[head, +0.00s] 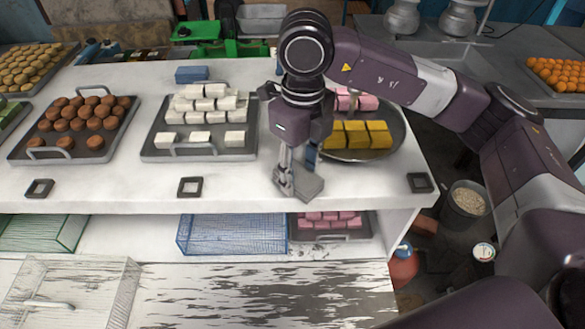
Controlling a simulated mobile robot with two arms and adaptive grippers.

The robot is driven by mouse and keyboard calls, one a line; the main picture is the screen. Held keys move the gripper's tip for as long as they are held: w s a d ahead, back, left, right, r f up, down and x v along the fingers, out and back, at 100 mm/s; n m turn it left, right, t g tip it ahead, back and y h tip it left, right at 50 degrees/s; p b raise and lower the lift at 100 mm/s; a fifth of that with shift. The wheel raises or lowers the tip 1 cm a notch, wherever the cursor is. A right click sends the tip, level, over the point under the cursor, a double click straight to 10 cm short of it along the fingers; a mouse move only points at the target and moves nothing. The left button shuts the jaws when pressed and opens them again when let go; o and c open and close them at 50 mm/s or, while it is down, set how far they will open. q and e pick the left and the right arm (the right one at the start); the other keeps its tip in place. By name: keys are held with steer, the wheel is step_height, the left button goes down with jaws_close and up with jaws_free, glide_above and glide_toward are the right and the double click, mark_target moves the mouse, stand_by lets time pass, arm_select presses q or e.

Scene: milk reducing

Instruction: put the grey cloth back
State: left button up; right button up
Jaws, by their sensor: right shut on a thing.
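My right gripper (296,172) points down over the front part of the white counter, right of the middle. It is shut on the grey cloth (311,187), a small flat grey piece at its fingertips. The fingers hide part of the cloth. I cannot tell whether the cloth touches the counter top. My left gripper is not in view.
A blue folded cloth (192,74) lies at the back of the counter (235,185). A tray of white blocks (154,152) stands left of the gripper, and a round tray of yellow and pink sweets (398,141) behind right. Black square frames (190,187) lie along the front edge.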

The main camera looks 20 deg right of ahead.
mark_target(299, 175)
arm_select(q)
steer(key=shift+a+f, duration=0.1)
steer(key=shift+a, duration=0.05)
arm_select(e)
steer(key=shift+f, duration=0.1)
steer(key=shift+s+a+f+b, duration=0.1)
steer(key=shift+f+b, duration=0.1)
steer(key=shift+b, duration=0.2)
steer(key=o, duration=1.1)
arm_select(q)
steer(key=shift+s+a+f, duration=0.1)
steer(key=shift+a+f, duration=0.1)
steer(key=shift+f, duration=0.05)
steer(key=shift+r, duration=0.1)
arm_select(e)
steer(key=shift+r, duration=0.15)
steer(key=shift+r+p, duration=0.2)
steer(key=shift+p, duration=0.2)
steer(key=shift+r, duration=0.25)
arm_select(q)
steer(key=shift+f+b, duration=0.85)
steer(key=shift+b, duration=0.25)
arm_select(e)
steer(key=shift+r, duration=5.7)
